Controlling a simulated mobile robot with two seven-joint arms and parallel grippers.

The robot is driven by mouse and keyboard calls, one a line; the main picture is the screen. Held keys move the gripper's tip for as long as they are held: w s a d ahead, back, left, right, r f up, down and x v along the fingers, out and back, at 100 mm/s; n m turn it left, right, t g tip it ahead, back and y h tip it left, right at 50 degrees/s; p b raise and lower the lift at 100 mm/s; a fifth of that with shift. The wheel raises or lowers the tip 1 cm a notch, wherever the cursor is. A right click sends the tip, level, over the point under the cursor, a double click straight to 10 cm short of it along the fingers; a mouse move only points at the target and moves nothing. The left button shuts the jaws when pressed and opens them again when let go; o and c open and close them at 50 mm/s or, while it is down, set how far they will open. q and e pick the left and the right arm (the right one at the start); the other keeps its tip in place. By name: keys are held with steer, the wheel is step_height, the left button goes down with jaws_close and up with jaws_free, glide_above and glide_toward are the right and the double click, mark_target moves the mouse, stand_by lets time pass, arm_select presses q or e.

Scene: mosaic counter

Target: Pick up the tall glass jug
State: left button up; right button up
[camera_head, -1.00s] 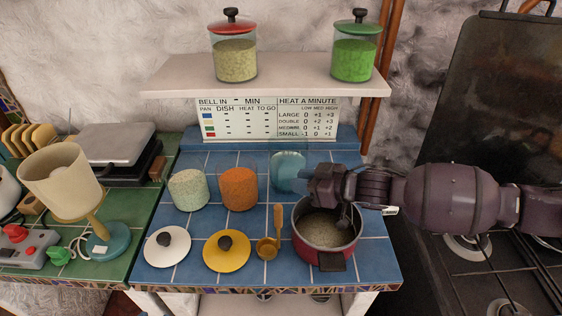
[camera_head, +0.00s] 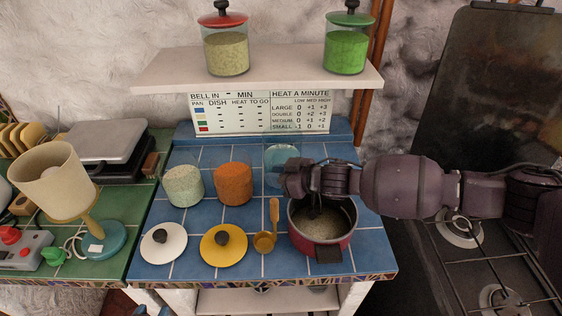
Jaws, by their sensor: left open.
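A clear, bluish glass vessel (camera_head: 280,155), which looks like the tall glass jug, stands at the back of the blue tiled counter. Its right side is hidden behind my right gripper (camera_head: 298,185). My right arm reaches in from the right, with its gripper over the back left rim of the red pot and close to the glass. I cannot tell whether it touches the glass, and its fingers are too dark to read.
The red pot (camera_head: 322,250) of grain stands below my right arm. A wooden ladle (camera_head: 274,212), a yellow lid (camera_head: 223,252), a white lid (camera_head: 163,252), an orange-filled jar (camera_head: 233,188) and a pale-filled jar (camera_head: 184,190) are to its left. A shelf (camera_head: 270,80) hangs above.

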jaws_close()
stand_by(1.4)
steer(key=shift+w+r, duration=0.1)
steer(key=shift+w, duration=0.05)
